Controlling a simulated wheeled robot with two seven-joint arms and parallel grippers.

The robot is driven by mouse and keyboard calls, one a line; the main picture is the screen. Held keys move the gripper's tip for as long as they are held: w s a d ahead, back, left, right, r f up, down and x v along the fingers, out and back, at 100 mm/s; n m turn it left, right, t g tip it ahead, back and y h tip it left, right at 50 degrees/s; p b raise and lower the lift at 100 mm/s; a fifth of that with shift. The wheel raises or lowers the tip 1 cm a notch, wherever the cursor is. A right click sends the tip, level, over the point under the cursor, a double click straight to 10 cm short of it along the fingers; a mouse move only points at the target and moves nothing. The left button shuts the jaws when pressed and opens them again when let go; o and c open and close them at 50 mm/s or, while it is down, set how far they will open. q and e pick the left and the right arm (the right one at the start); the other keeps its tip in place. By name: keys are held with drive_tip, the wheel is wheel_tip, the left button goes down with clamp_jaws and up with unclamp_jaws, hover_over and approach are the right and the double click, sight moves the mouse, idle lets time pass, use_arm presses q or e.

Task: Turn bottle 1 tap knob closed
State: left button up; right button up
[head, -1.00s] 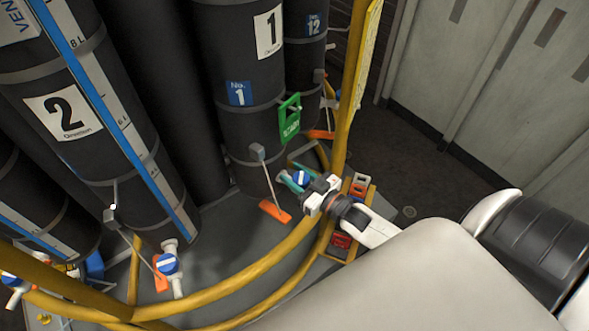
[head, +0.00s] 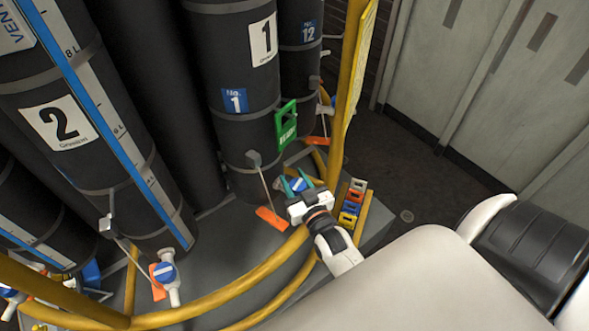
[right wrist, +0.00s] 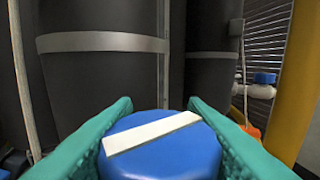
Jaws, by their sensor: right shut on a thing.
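Bottle 1 (head: 233,60) is a tall black cylinder with a white "1" label and a blue "No. 1" tag. Its tap knob (head: 298,185) is blue with a white bar and sits low by the bottle's foot. My right gripper (head: 295,179) is shut on this knob, one teal finger on each side. In the right wrist view the knob (right wrist: 165,155) fills the space between the fingers, and its white bar slants up to the right. The tap body is mostly hidden by the gripper. My left gripper is not in view.
A yellow rail (head: 265,267) curves in front of the bottles, with a yellow post (head: 350,80) close by. An orange tag (head: 271,218) hangs left of the knob. Bottle 2 (head: 100,60) and its blue tap knob (head: 164,271) stand left. Small coloured blocks (head: 350,208) sit right of my gripper.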

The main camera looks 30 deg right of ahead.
drive_tip(key=o, duration=1)
drive_tip(key=shift+s+a+b, duration=0.25)
drive_tip(key=shift+s+b, duration=0.4)
drive_tip(key=shift+s, duration=1.35)
drive_tip(key=shift+s+a+b, duration=0.25)
drive_tip(key=shift+s+b, duration=0.35)
drive_tip(key=shift+s, duration=1.35)
drive_tip(key=shift+s+a+b, duration=0.25)
drive_tip(key=shift+s+b, duration=0.4)
drive_tip(key=shift+s, duration=1.35)
